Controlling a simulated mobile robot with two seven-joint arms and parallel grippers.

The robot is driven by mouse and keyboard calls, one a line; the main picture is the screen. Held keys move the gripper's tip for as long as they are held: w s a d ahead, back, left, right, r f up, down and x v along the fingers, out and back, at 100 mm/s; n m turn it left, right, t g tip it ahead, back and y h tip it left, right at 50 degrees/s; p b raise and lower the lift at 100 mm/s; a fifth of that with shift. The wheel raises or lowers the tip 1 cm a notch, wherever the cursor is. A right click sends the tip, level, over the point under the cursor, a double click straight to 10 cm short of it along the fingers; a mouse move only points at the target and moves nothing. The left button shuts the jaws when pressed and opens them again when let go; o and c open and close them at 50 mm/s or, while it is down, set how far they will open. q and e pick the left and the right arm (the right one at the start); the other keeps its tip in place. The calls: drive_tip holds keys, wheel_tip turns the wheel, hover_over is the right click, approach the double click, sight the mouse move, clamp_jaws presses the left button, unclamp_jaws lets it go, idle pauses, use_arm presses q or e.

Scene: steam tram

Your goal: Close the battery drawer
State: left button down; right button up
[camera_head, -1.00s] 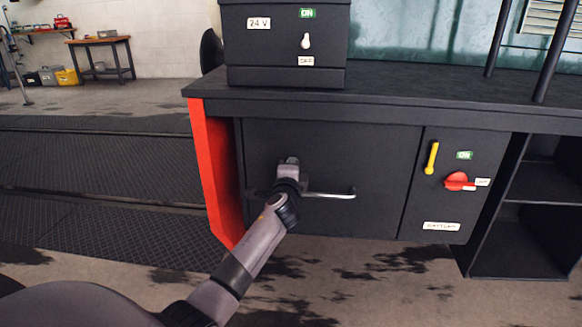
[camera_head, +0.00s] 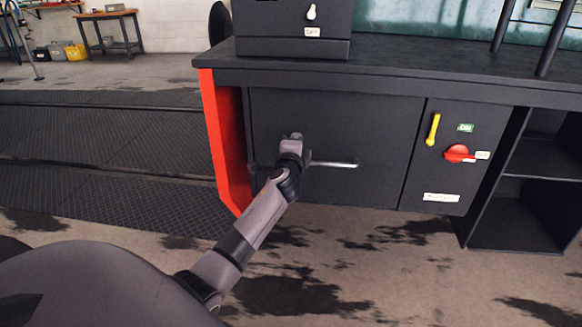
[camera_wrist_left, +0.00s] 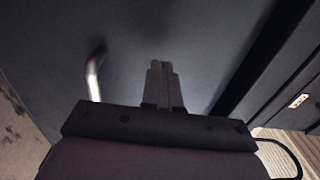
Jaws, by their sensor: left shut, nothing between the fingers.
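The battery drawer (camera_head: 375,120) is a wide black front under the bench top, with a silver bar handle (camera_head: 335,164). Its front looks about level with the panel to its right; I cannot tell whether any gap is left. My left gripper (camera_head: 294,138) is in front of the drawer face, at the left part of the handle, which the arm partly hides. In the left wrist view the gripper (camera_wrist_left: 162,82) is shut and empty, pointing at the dark drawer front (camera_wrist_left: 135,35). The handle (camera_wrist_left: 94,75) is to its left, apart from the fingers. My right gripper is out of view.
Right of the drawer is a panel with a yellow lever (camera_head: 433,129) and a red rotary switch (camera_head: 459,153). A red side plate (camera_head: 222,140) borders the left. An open shelf (camera_head: 535,180) stands at the right. Free floor lies in front.

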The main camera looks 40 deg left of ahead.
use_arm(q)
drive_tip(key=p+v, duration=0.2)
drive_tip(key=v, duration=0.8)
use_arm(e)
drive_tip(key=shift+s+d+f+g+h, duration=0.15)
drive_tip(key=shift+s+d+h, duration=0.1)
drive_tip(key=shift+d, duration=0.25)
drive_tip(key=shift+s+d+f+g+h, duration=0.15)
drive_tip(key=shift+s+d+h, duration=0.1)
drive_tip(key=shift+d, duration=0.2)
use_arm(q)
drive_tip(key=shift+s+d+f, duration=0.1)
drive_tip(key=shift+d, duration=0.05)
